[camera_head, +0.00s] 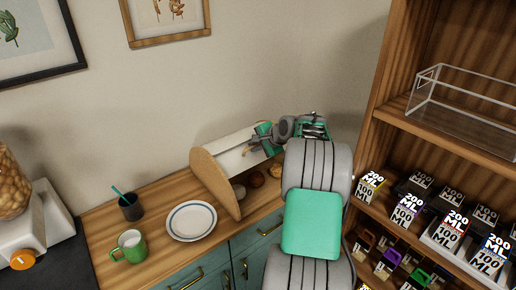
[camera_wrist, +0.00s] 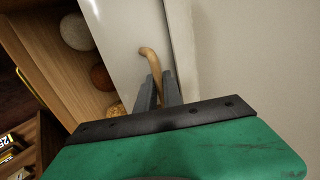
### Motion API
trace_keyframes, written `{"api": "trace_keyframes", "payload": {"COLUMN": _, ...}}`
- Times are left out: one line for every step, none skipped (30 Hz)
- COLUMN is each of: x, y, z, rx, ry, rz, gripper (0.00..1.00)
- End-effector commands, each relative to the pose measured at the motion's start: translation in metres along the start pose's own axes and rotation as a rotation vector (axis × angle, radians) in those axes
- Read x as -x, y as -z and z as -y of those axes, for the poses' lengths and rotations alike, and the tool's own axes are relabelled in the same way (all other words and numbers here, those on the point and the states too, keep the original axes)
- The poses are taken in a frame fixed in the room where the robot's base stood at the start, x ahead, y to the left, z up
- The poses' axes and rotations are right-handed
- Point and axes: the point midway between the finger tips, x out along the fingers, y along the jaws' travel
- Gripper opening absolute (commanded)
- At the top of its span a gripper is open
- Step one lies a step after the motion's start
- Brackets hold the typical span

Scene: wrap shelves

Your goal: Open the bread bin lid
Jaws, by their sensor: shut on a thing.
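The bread bin (camera_head: 212,182) stands on the wooden counter against the wall, with wooden side panels and a pale lid (camera_head: 222,153). The lid is raised, and the front of the bin is open below it. Round bread (camera_head: 256,179) shows inside; the wrist view also shows several loaves (camera_wrist: 75,32). In the wrist view my gripper (camera_wrist: 157,88) is shut on the curved wooden lid handle (camera_wrist: 149,56). My arm hides the bin's right side in the head view.
A white plate (camera_head: 192,221), a green mug (camera_head: 130,246) and a dark cup (camera_head: 131,207) stand left of the bin. A wooden shelf unit (camera_head: 388,75) with several boxes and a clear bin (camera_head: 462,105) stands close on the right.

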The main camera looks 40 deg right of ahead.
Motion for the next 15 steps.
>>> {"api": "trace_keyframes", "payload": {"x": -0.0002, "y": -0.0003, "z": 0.0033, "rx": 0.002, "ry": 0.001, "rz": 0.0, "gripper": 0.0}}
{"api": "trace_keyframes", "payload": {"x": -0.0006, "y": -0.0004, "z": 0.0042, "rx": 0.002, "ry": 0.001, "rz": 0.0, "gripper": 0.0}}
{"api": "trace_keyframes", "payload": {"x": -0.0012, "y": -0.0006, "z": 0.0054, "rx": 0.002, "ry": 0.001, "rz": 0.0, "gripper": 0.0}}
{"api": "trace_keyframes", "payload": {"x": -0.0015, "y": -0.0008, "z": 0.0061, "rx": 0.002, "ry": 0.001, "rz": 0.0, "gripper": 0.0}}
{"api": "trace_keyframes", "payload": {"x": -0.0018, "y": -0.001, "z": 0.0068, "rx": 0.003, "ry": 0.001, "rz": 0.0, "gripper": 0.0}}
{"api": "trace_keyframes", "payload": {"x": -0.0022, "y": -0.0013, "z": 0.0075, "rx": 0.003, "ry": 0.001, "rz": 0.0, "gripper": 0.0}}
{"api": "trace_keyframes", "payload": {"x": -0.0025, "y": -0.0015, "z": 0.008, "rx": 0.003, "ry": 0.002, "rz": 0.0, "gripper": 0.0}}
{"api": "trace_keyframes", "payload": {"x": -0.0028, "y": -0.0018, "z": 0.0084, "rx": 0.004, "ry": 0.002, "rz": 0.0, "gripper": 0.0}}
{"api": "trace_keyframes", "payload": {"x": -0.003, "y": -0.0022, "z": 0.0088, "rx": 0.004, "ry": 0.002, "rz": 0.001, "gripper": 0.0}}
{"api": "trace_keyframes", "payload": {"x": -0.0033, "y": -0.0025, "z": 0.0091, "rx": 0.005, "ry": 0.002, "rz": 0.001, "gripper": 0.0}}
{"api": "trace_keyframes", "payload": {"x": -0.0035, "y": -0.0028, "z": 0.0093, "rx": 0.005, "ry": 0.002, "rz": 0.001, "gripper": 0.0}}
{"api": "trace_keyframes", "payload": {"x": -0.0037, "y": -0.0031, "z": 0.0095, "rx": 0.005, "ry": 0.002, "rz": 0.001, "gripper": 0.0}}
{"api": "trace_keyframes", "payload": {"x": -0.0038, "y": -0.0034, "z": 0.0096, "rx": 0.006, "ry": 0.002, "rz": 0.002, "gripper": 0.0}}
{"api": "trace_keyframes", "payload": {"x": -0.0039, "y": -0.0037, "z": 0.0097, "rx": 0.006, "ry": 0.002, "rz": 0.002, "gripper": 0.0}}
{"api": "trace_keyframes", "payload": {"x": -0.004, "y": -0.0039, "z": 0.0098, "rx": 0.006, "ry": 0.002, "rz": 0.002, "gripper": 0.0}}
